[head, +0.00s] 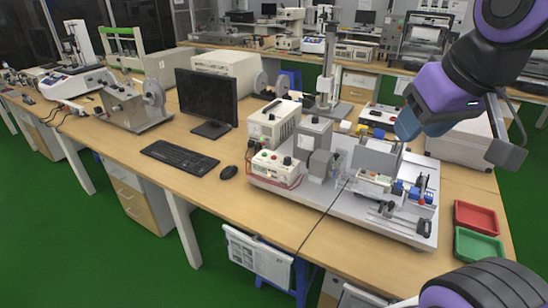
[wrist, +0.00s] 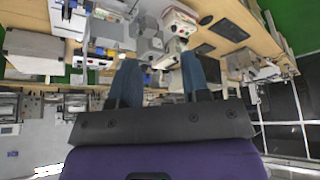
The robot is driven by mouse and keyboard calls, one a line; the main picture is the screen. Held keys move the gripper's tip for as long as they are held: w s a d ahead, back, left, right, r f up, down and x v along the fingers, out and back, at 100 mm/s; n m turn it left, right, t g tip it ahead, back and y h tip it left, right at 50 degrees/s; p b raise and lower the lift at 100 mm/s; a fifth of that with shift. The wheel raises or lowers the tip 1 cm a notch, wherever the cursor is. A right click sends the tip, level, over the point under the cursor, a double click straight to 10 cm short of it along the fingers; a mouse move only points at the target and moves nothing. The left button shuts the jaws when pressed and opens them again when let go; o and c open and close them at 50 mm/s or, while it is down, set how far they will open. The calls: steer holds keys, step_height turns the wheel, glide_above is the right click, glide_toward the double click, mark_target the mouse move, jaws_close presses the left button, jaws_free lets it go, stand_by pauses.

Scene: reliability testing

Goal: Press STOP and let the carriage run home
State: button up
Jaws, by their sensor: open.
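A test rig stands on a pale base plate (head: 335,205) on the wooden bench. A low white control box (head: 277,170) with small coloured buttons sits at the plate's left front corner; its labels are too small to read, so I cannot tell which is STOP. Grey blocks and a small white unit (head: 374,180) stand in the plate's middle and right; which part is the carriage is unclear. My gripper (wrist: 160,70) is open and empty, its two blue fingers apart in the wrist view. In the head view it hangs above the rig's right back side, apart from the control box.
A taller white instrument (head: 273,122) stands behind the control box. A monitor (head: 207,98), keyboard (head: 180,157) and mouse (head: 228,172) are left of the rig. Red (head: 476,216) and green (head: 478,245) trays lie at right. A dark cable (head: 322,218) crosses the plate's front.

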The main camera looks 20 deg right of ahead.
steer(key=shift+c, duration=0.2)
jaws_close()
stand_by(1.5)
